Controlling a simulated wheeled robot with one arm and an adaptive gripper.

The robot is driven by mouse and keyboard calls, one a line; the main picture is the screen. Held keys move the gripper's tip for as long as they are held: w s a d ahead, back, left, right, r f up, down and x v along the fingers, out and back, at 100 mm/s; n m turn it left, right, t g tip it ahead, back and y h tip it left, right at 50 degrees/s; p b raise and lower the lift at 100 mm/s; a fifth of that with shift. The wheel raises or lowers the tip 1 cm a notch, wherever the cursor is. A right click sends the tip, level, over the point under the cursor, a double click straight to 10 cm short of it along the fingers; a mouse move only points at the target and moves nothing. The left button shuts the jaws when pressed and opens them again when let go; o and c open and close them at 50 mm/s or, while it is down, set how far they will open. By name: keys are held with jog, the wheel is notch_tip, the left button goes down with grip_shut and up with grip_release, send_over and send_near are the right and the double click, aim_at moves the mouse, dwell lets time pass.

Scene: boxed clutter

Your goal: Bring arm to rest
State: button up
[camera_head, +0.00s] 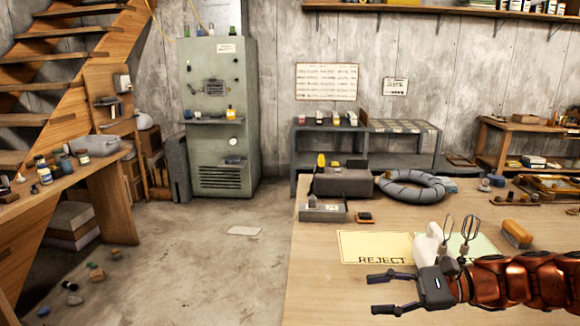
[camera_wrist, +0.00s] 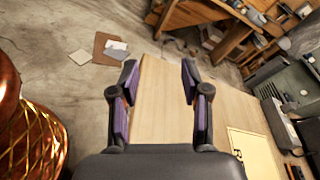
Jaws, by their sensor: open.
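My gripper (camera_head: 376,293) is in the lower right of the head view, in front of the yellow REJECT sheet (camera_head: 375,247) and over the near part of the wooden table (camera_head: 320,290). Its dark fingers point left. In the wrist view my gripper (camera_wrist: 159,80) has its two fingers spread, with only bare table top and floor showing between them. It is open and empty. My orange-red arm reaches in from the right edge and hides part of the table and of a pale green sheet (camera_head: 484,246).
A white hand mixer (camera_head: 428,246) with upright beaters is just behind my gripper, partly hidden. A grey ring (camera_head: 413,187), a grey bin (camera_head: 343,182) and a brush (camera_head: 516,234) lie on the table. Open floor (camera_head: 220,270) lies left of the table.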

jog(key=s+a+f+n+g+h, duration=0.2)
jog(key=s+a+n+g+h, duration=0.15)
jog(key=s, duration=0.25)
jog(key=s+a+f+n+g+h, duration=0.25)
jog(key=s+a+n, duration=0.2)
jog(key=s, duration=0.25)
jog(key=s+d+f+n+t+h, duration=0.1)
jog(key=s+d+f+n+h, duration=0.25)
jog(key=s+h, duration=0.2)
jog(key=s+d+f+n+h, duration=0.25)
jog(key=s+d+h, duration=0.2)
jog(key=s, duration=0.25)
notch_tip(320, 180, up, 21)
jog(key=t+p, duration=0.1)
jog(key=p, duration=1.8)
jog(key=shift+d, duration=0.1)
